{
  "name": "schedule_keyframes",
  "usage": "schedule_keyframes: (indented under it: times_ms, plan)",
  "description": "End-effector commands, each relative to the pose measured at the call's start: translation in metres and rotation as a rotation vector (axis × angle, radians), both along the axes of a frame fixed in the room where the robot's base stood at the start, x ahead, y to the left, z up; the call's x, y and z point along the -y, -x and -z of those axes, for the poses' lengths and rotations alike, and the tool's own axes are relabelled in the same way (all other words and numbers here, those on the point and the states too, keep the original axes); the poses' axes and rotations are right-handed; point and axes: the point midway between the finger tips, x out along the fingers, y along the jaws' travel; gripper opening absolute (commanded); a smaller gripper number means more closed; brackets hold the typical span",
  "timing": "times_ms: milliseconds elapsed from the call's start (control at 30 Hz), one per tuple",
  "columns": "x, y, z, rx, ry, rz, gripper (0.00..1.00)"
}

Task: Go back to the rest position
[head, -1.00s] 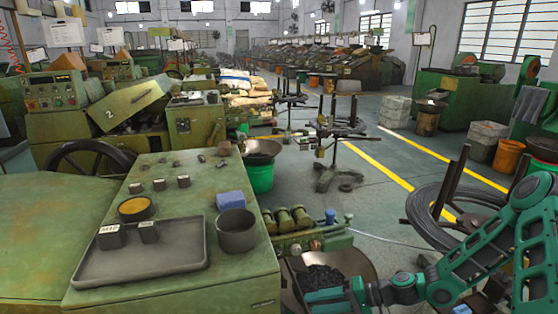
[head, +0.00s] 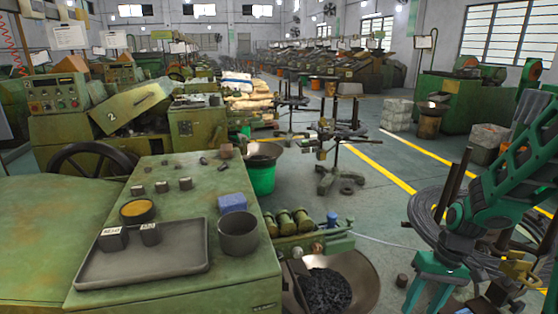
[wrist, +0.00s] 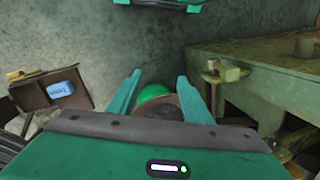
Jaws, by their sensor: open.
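My green arm comes in from the right edge of the head view. My gripper (head: 426,302) hangs downward at the lower right, to the right of the machine cabinet (head: 215,275) and the bowl of dark pieces (head: 362,265). In the wrist view my gripper (wrist: 157,82) shows two green fingers spread apart. Nothing is held between them. A green round thing and a brownish rim (wrist: 155,98) show beyond the fingers, partly hidden by the gripper body.
A grey tray (head: 170,262) with two dark blocks, a grey cup (head: 238,234) and a blue block (head: 232,202) stand on the cabinet. A coil of wire (head: 425,212) lies close behind my arm. A small dark cylinder (head: 402,281) is on the floor.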

Motion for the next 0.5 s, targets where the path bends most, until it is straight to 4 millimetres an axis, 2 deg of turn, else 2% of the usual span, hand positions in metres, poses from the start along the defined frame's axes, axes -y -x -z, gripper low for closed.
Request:
schedule_keyframes:
  times_ms: [33,200,500]
  plan:
    - [0.007,0.007,-0.015,0.004,0.033,0.016,0.45]
    - [0.027,0.037,-0.058,-0.001,0.125,0.095,0.45]
    - [0.046,0.101,-0.124,0.012,0.218,0.265,0.45]
